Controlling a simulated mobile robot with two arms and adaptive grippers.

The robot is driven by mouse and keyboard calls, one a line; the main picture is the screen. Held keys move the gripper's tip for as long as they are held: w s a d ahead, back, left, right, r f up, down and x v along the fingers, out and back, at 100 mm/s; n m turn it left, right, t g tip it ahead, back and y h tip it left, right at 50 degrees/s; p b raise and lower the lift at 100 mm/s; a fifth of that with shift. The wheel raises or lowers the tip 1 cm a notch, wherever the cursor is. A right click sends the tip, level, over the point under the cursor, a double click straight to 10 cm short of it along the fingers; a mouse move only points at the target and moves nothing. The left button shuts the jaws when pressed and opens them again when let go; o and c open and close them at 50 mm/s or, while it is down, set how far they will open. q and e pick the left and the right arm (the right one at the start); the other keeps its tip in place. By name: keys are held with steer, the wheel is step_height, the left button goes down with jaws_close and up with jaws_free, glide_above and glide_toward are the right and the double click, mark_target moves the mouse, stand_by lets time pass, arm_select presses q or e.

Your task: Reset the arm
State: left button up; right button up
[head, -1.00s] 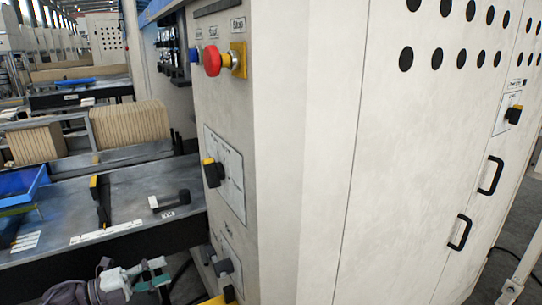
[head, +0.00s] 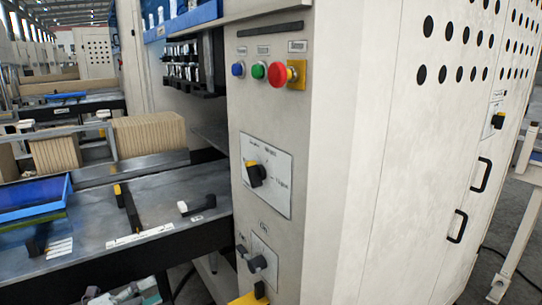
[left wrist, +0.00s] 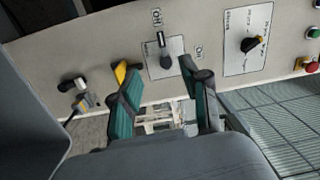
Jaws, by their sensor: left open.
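My left gripper (head: 135,293) shows in part at the bottom left of the head view, in front of the machine and below the dark worktable. In the left wrist view its two green-padded fingers (left wrist: 165,108) stand apart with nothing between them. They point toward the cream control panel. A lower rotary switch (left wrist: 166,58) is beyond the fingers, near the right one; it also shows in the head view (head: 257,262). The black and yellow upper switch (head: 256,174) sits on a white plate. My right gripper is in neither view.
The cream machine cabinet (head: 345,170) fills the centre and right. Blue, green and red buttons (head: 278,72) are on its panel. The metal worktable (head: 160,210) juts out at left with a blue tray (head: 35,195) and brown stacks (head: 148,133). Grey floor shows at right.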

arm_select(q)
steer(key=s+d+f+n+t+y, duration=0.1)
steer(key=s+d+f+n+y, duration=0.35)
steer(key=n, duration=0.45)
steer(key=s+d+f+n+t+y, duration=0.25)
steer(key=f+n+y, duration=0.25)
steer(key=n+y, duration=0.35)
steer(key=s+d+f+n+g+y, duration=0.15)
steer(key=s+n+g, duration=0.35)
steer(key=s, duration=0.7)
steer(key=s+f+n+g+h, duration=0.1)
steer(key=s+f+n+g, duration=0.35)
steer(key=s, duration=0.85)
step_height(320, 180, down, 26)
steer(key=s+f+m+g, duration=0.1)
steer(key=s+m+g, duration=0.1)
steer(key=s+g, duration=0.15)
steer(key=s+a+f+g, duration=0.1)
steer(key=s+a+f, duration=0.1)
steer(key=s+f, duration=1.1)
steer(key=shift+s+a+f+y, duration=0.35)
steer(key=shift+s, duration=0.5)
